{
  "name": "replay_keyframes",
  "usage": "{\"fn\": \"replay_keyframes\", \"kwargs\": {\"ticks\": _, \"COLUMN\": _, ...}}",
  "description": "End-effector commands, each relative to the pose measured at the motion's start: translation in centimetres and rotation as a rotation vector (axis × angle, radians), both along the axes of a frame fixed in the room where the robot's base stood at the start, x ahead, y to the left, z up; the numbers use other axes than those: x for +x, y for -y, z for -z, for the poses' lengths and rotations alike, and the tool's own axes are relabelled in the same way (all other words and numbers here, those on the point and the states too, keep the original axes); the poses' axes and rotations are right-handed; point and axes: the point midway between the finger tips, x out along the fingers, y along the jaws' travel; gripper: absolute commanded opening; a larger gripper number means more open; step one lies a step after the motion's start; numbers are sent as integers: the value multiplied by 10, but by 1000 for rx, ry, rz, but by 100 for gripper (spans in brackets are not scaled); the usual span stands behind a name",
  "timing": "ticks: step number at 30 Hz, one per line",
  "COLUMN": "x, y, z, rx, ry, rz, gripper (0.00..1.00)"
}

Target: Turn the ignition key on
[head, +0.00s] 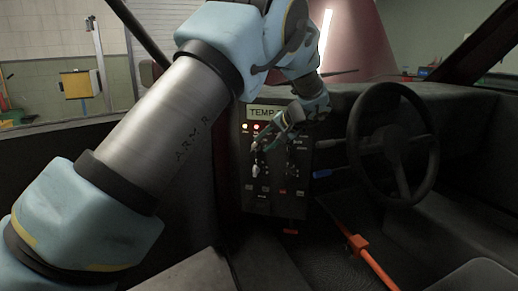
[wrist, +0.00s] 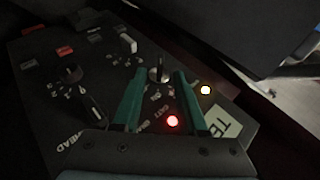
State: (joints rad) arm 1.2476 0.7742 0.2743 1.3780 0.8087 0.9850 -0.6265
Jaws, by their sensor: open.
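The dark control panel (head: 248,203) stands in the middle of the head view, below my arm. My gripper (head: 259,146) is in front of the panel's upper left part. In the wrist view my gripper (wrist: 160,72) shows two green fingers, apart, with nothing clamped. A small upright key-like switch (wrist: 158,75) with a metallic base lies between the fingertips, with markings around it. It looks like the ignition key, but I cannot read its label. I cannot tell whether either finger touches it.
A red light (wrist: 172,121) and a pale yellow light (wrist: 205,90) glow beside the fingers. A dark knob (wrist: 68,74) and a white toggle (wrist: 128,43) are on the panel. The steering wheel (head: 393,143) is right of the panel.

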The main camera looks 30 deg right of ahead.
Motion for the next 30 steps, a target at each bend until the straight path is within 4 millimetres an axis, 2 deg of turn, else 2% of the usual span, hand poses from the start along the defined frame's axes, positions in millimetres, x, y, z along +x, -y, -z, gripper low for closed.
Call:
{"fn": "replay_keyframes", "kwargs": {"ticks": 6, "x": -31, "y": 10, "z": -27, "rx": -3, "ry": 1, "rz": 2, "gripper": 42}}
{"fn": "replay_keyframes", "kwargs": {"ticks": 12, "x": -46, "y": 15, "z": -41, "rx": -1, "ry": 1, "rz": 1, "gripper": 42}}
{"fn": "replay_keyframes", "kwargs": {"ticks": 30, "x": -48, "y": 14, "z": -43, "rx": 0, "ry": -1, "rz": -1, "gripper": 42}}
